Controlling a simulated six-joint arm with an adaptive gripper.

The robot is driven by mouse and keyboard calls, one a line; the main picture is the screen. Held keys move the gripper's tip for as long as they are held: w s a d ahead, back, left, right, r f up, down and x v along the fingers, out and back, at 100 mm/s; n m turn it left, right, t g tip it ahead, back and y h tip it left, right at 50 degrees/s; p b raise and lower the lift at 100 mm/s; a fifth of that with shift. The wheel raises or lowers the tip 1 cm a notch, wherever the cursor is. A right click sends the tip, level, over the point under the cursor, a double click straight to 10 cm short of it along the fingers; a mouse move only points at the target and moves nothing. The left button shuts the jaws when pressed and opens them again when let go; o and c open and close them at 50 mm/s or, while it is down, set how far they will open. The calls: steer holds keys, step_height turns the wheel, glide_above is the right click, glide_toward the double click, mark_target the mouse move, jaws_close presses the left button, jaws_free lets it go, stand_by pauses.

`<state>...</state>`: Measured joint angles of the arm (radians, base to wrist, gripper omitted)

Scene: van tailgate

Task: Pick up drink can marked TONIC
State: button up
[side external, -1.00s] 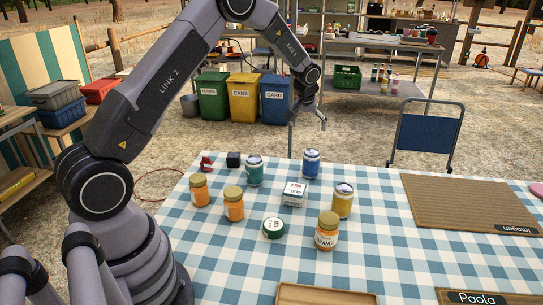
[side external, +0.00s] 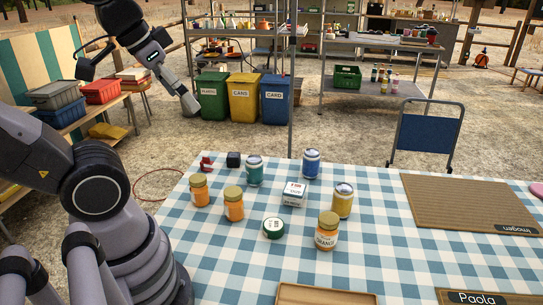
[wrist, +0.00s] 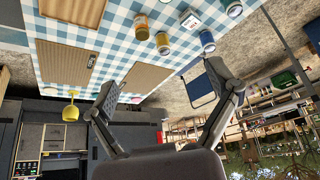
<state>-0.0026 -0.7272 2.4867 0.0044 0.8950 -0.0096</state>
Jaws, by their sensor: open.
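Three drink cans stand upright on the checked table: a teal can (side external: 255,171), a blue can (side external: 311,163) and a yellow can (side external: 343,200). Their lettering is too small to read, so I cannot tell which is marked TONIC. The wrist view shows the yellow can (wrist: 163,43) and the blue can (wrist: 207,41) near its top. My gripper (wrist: 165,95) is open and empty, its two fingers spread wide. In the side view my arm's end is raised at upper left, off the table and well away from the cans.
Orange jars (side external: 234,204) stand left and in front of the cans. A white box (side external: 294,194) sits between the blue and yellow cans, with a green round tin (side external: 273,228) in front. A brown mat (side external: 470,203) lies right; bins (side external: 244,98) stand behind.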

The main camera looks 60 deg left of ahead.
steer(key=shift+s+f, duration=0.15)
steer(key=shift+s, duration=0.2)
steer(key=shift+o, duration=0.5)
steer(key=shift+w, duration=0.15)
